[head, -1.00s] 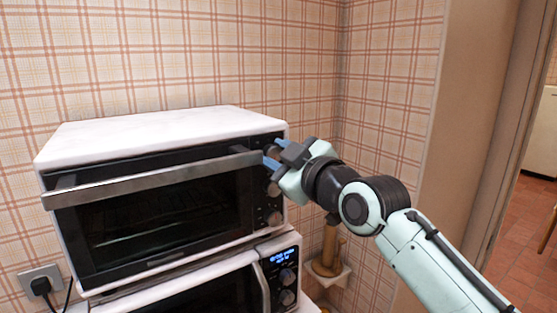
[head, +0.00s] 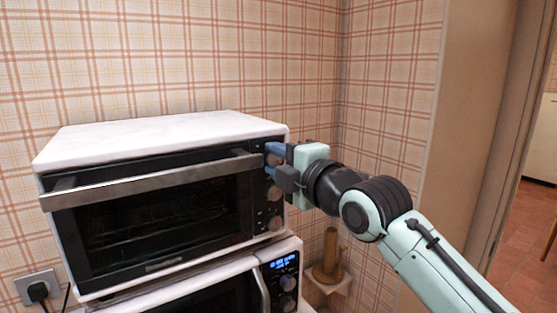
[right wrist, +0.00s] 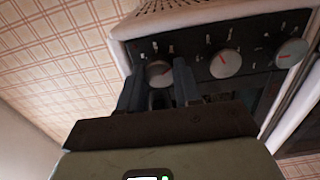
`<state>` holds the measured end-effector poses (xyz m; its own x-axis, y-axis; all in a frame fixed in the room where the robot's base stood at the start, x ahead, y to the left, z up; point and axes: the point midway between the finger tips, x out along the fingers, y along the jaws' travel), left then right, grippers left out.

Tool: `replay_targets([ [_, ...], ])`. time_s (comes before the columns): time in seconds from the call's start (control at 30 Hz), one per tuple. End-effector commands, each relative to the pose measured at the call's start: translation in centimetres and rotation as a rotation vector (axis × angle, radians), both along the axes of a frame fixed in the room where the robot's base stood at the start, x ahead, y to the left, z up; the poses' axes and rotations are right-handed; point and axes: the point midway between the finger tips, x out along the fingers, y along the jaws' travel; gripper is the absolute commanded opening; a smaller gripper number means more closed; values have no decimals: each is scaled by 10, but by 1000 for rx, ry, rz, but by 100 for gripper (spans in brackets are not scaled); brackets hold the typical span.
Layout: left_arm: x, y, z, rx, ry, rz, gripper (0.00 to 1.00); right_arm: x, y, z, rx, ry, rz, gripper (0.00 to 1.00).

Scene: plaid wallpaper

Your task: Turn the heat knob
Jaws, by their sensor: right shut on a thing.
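A toaster oven with a white top (head: 160,132) and a dark front stands at the left in the head view, its door closed. A column of round knobs runs down the right side of its front. My right gripper (head: 270,160) is at the top of this column, its blue fingers one above the other, shut on the top knob. In the right wrist view this knob (right wrist: 159,73) sits between the two fingertips (right wrist: 160,82). The middle knob (right wrist: 225,63) and lower knob (right wrist: 291,52) are free. No label naming the heat knob is readable. My left gripper is out of view.
A microwave (head: 277,264) with a blue-lit display is under the oven. A wooden object (head: 328,262) stands in the corner to the right. A plug sits in a wall socket (head: 38,288) at the lower left. A doorway is at the far right.

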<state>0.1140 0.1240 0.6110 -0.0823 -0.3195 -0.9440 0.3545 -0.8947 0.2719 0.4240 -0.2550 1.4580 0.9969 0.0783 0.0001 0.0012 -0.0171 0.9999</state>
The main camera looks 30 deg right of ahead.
Motion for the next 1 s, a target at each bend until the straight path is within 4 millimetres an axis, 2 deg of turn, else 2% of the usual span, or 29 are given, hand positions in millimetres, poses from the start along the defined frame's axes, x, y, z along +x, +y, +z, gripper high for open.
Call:
replay_targets([
  [0.4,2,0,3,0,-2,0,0,0,0,1,-189,-19,0,3],
  [0.97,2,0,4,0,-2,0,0,0,0,1,-213,-20,-1,3],
  [1.0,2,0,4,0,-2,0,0,0,0,1,-213,-20,-1,44],
])
